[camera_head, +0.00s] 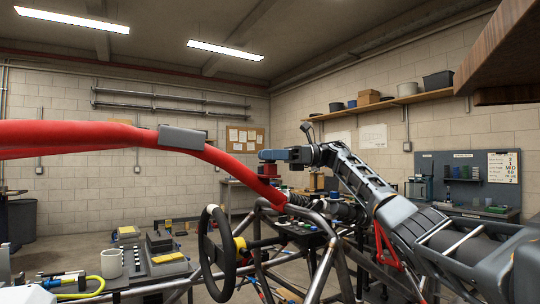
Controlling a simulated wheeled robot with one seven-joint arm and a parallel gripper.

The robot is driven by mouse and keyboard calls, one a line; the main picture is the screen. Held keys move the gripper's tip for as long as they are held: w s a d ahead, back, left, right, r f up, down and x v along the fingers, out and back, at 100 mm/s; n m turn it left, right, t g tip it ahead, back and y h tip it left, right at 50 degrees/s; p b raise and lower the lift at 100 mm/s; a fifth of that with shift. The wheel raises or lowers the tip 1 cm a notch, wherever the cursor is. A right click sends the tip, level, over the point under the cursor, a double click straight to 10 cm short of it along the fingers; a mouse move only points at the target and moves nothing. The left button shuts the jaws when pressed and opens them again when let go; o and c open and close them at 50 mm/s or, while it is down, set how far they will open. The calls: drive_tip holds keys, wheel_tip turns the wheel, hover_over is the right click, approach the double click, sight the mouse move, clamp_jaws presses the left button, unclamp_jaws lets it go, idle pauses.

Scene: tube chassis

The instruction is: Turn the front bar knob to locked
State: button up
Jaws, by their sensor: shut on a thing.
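My arm reaches in from the right, and my gripper (267,161) is at its end near the middle of the view. It looks shut on a small red knob (268,171) just below its blue part. The fingertips are small and partly hidden, so the exact grip and the knob's angle cannot be made out. The knob is close to the lower right end of a thick red padded bar (90,136) that sweeps in from the left. A grey block (181,138) sits on that bar.
A black steering wheel (208,255) and dark chassis tubes (321,268) stand below my gripper. A panel with small buttons (298,229) lies under the arm. A bench at lower left holds a white mug (111,263). A brown wooden overhang (500,45) fills the upper right.

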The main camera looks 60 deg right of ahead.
drive_tip(key=o, duration=1)
drive_tip(key=shift+c, duration=0.2)
drive_tip(key=b+v, duration=0.1)
drive_tip(key=v, duration=0.7)
